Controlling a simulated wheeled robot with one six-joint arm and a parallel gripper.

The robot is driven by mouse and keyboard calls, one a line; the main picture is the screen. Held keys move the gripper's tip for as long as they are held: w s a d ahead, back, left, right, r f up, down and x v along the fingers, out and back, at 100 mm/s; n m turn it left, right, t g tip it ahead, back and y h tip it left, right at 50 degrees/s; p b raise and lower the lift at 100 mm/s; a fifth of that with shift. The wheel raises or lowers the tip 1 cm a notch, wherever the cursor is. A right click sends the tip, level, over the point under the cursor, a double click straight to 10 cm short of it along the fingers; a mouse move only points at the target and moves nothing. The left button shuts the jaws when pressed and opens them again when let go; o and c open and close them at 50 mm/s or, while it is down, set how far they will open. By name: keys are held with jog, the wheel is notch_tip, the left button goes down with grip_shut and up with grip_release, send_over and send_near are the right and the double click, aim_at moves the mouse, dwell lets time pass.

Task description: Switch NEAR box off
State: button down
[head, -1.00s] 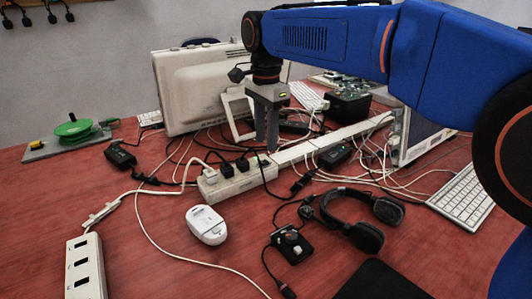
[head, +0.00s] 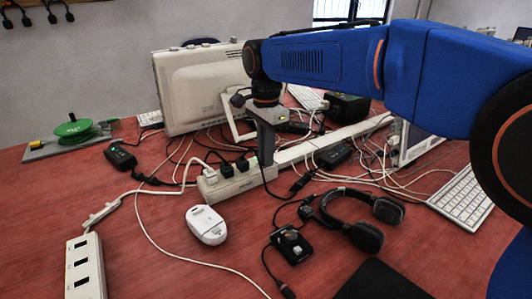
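A white power strip (head: 222,186) with several plugs in it lies mid-table. A small green light shows near its right end. Another white strip (head: 85,268), with dark sockets, lies at the front left; its lower end is cut off by the picture. Neither has a label I can read as NEAR. My gripper (head: 268,163) points down at the right end of the middle strip. Its fingers look like one narrow post, closed together with nothing between them. The tips overlap the strip's end in the picture; I cannot tell whether they touch it, and they partly hide that end.
A white mouse-like device (head: 206,224), a headset (head: 362,215) and a small black box (head: 291,244) lie in front. A monitor (head: 205,88) stands behind. Loose cables surround the strip. A keyboard (head: 462,197) lies right. Bare red table shows at the front left.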

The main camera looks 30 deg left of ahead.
jog(key=shift+s, duration=0.1)
jog(key=shift+s+a+t+h, duration=0.3)
jog(key=shift+t+h, duration=0.2)
jog(key=shift+t, duration=0.5)
jog(key=shift+s+t+h, duration=0.15)
jog(key=shift+t+h, duration=0.25)
jog(key=shift+t, duration=0.3)
jog(key=c, duration=1.7)
grip_release()
jog(key=shift+r, duration=0.1)
jog(key=v, duration=1.7)
jog(key=shift+r, duration=0.15)
